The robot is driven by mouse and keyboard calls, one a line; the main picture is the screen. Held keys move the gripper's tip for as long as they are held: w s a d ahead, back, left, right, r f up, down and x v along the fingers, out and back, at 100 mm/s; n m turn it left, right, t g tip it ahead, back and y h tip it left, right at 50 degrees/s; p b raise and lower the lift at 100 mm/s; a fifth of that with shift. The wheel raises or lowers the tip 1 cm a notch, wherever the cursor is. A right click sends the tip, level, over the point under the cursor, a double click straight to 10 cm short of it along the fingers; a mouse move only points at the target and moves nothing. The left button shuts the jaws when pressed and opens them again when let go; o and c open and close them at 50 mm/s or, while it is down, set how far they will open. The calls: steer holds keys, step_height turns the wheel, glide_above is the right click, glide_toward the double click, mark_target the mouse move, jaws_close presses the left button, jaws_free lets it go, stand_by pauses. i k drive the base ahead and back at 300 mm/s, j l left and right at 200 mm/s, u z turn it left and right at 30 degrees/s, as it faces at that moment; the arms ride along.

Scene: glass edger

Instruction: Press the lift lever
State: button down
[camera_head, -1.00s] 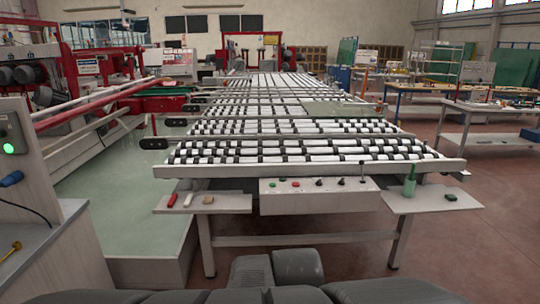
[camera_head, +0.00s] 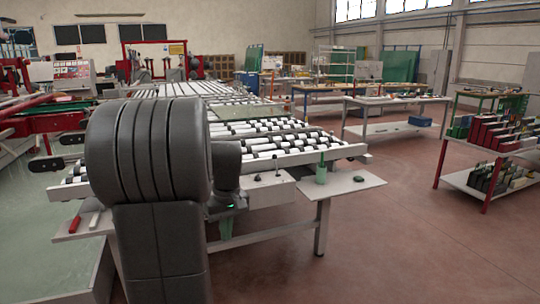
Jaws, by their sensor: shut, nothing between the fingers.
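The grey control panel (camera_head: 270,191) is on the front of the roller table. A thin upright lever with a dark knob (camera_head: 277,165) stands near its right end, and a shorter black stick (camera_head: 257,178) stands to its left. No label shows which is the lift lever. The left part of the panel, with its buttons, is hidden behind my arm. My gripper (camera_head: 226,229) hangs beside my large dark arm link, left of the levers and apart from them in the picture. It looks shut and empty; its fingertips are small and dim.
A shelf (camera_head: 354,183) with a green bottle (camera_head: 321,170) and a dark object (camera_head: 359,178) juts out to the right of the panel. The left shelf (camera_head: 70,234) holds a red-handled tool (camera_head: 74,226). Open floor lies to the right, before a rack (camera_head: 487,190).

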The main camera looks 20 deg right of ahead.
mark_target(274, 156)
steer(key=i+l, duration=0.5)
steer(key=i, duration=0.15)
steer(key=i+l, duration=1.05)
steer(key=i, duration=0.2)
steer(key=i+l+z, duration=0.1)
steer(key=i+l, duration=0.45)
steer(key=i, duration=0.1)
